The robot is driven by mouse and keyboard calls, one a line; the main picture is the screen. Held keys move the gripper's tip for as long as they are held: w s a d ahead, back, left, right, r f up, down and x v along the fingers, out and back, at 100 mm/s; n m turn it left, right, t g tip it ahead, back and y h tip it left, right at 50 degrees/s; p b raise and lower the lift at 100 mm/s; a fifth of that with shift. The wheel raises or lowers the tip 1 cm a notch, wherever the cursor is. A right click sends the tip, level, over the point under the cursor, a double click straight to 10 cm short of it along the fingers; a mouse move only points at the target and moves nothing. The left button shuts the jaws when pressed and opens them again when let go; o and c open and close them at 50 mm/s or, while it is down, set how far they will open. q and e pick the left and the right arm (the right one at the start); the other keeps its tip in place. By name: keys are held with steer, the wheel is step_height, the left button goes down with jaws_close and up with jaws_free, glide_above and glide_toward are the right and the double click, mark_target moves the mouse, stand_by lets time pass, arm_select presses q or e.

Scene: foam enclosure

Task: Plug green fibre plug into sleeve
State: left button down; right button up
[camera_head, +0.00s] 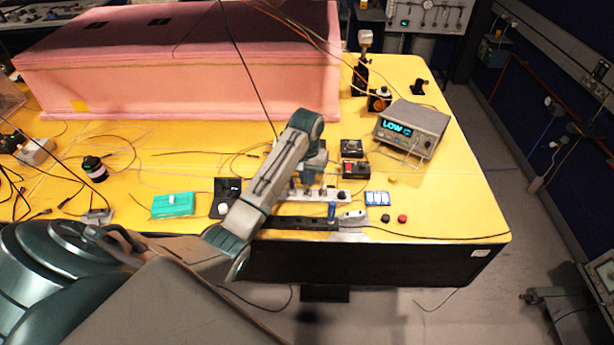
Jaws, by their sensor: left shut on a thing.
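My left gripper (308,180) points down over the parts near the table's front edge, mostly behind my own left forearm. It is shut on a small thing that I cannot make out. I cannot pick out the green fibre plug or the sleeve with certainty at this size. Under and beside the gripper is a pale strip of small fittings (343,195). In front of it lies a black bar (300,223) with a blue piece (331,210) standing at its right end. My right gripper is not in view.
A teal box (173,205) and a black box (226,190) lie left of my forearm. A grey meter (412,128) reading "LOW" stands at the back right. A pink foam enclosure (200,70) fills the back. Loose fibres cross the yellow table (450,205), whose right front is mostly clear.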

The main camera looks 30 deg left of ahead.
arm_select(q)
steer(key=shift+f, duration=0.9)
steer(key=c, duration=1.4)
jaws_free()
steer(key=shift+o, duration=0.2)
